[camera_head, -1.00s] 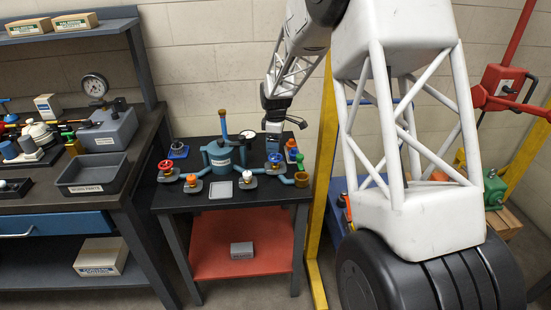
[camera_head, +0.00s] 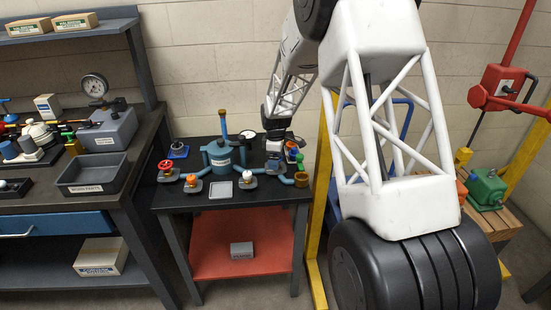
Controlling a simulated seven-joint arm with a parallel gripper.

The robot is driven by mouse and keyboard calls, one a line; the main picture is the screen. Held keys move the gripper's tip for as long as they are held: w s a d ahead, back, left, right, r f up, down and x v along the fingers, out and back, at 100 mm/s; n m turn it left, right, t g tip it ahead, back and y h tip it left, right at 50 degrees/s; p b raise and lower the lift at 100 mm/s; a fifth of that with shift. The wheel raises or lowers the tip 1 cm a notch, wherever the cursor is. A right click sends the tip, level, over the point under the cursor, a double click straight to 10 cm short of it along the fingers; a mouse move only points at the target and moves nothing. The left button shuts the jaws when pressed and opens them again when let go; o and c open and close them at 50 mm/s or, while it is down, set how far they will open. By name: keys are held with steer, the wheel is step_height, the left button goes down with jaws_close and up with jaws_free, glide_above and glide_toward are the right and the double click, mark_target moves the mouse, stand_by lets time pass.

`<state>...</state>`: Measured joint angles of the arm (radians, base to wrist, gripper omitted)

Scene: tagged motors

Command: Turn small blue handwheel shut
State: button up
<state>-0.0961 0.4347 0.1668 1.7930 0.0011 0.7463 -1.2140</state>
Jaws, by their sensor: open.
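A small blue handwheel (camera_head: 274,158) sits on a grey base (camera_head: 276,169) at the right of the dark bench's pipework. It is small in view and largely covered by my gripper. My gripper (camera_head: 273,149) points down right over the handwheel, with its fingers open. Whether the fingers are around the handwheel or just above it, and whether they touch it, I cannot tell.
The teal vessel (camera_head: 223,156) with its upright pipe stands left of my gripper. A red handwheel (camera_head: 166,167), an orange-topped valve (camera_head: 192,181) and a white-topped valve (camera_head: 247,178) line the bench front. Coloured small parts crowd close on the right.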

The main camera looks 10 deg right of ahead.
steer(key=shift+f, duration=0.1)
steer(key=c, duration=0.9)
